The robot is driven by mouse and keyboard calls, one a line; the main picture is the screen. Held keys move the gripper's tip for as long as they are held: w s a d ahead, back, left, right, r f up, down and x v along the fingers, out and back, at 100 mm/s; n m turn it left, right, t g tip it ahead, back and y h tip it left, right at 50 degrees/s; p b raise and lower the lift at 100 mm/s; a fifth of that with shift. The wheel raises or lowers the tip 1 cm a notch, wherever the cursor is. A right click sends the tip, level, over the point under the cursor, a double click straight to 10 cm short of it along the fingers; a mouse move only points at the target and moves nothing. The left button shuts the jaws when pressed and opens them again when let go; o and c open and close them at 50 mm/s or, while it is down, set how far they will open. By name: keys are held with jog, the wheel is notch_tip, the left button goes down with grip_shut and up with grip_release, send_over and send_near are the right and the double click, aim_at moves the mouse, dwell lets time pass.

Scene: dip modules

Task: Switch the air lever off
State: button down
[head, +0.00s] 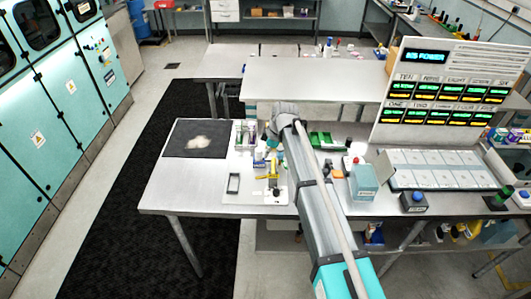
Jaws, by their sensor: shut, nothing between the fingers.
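A small yellow lever-like part (273,184) stands on a white base plate (264,198) on the bench, left of my arm. It may be the air lever; at this size I cannot read its label or tell its position. My arm reaches from the bottom right up over the bench. My gripper (268,138) is at its far end, beyond the yellow part and apart from it in the picture. The gripper is small and partly hidden by the wrist. It looks shut and empty.
A dark mat (199,139) with a pale patch lies at the bench's left. Right of my arm are a teal box (363,184), a white-tiled tray (437,170) and a display board (447,92). The bench's front left is clear.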

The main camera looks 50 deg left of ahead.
jog(key=shift+w+d+r+p, duration=0.15)
jog(key=shift+r+p, duration=0.15)
jog(key=shift+r, duration=0.25)
dwell(0.4)
jog(key=w+d+f+m+t+b, duration=0.15)
jog(key=w+d+m, duration=0.3)
jog(key=d, duration=0.75)
jog(key=w+d+f+m+h+b, duration=0.1)
jog(key=w+d+f+m+b, duration=0.3)
jog(key=d, duration=0.9)
jog(key=w+d+f+m+t+b, duration=0.15)
jog(key=w+d+m, duration=0.3)
jog(key=d, duration=0.75)
jog(key=s+d+f+m+b, duration=0.1)
jog(key=d+m, duration=0.3)
jog(key=d, duration=0.7)
jog(key=s+d+f+m+h+b, duration=0.1)
jog(key=s+d+f+m+b, duration=0.1)
jog(key=d, duration=0.9)
jog(key=s+d+f+m+b, duration=0.2)
jog(key=d+m, duration=0.5)
jog(key=d, duration=0.5)
jog(key=shift+s+f+g+h, duration=0.35)
jog(key=shift+s+f, duration=0.35)
jog(key=shift+s, duration=0.3)
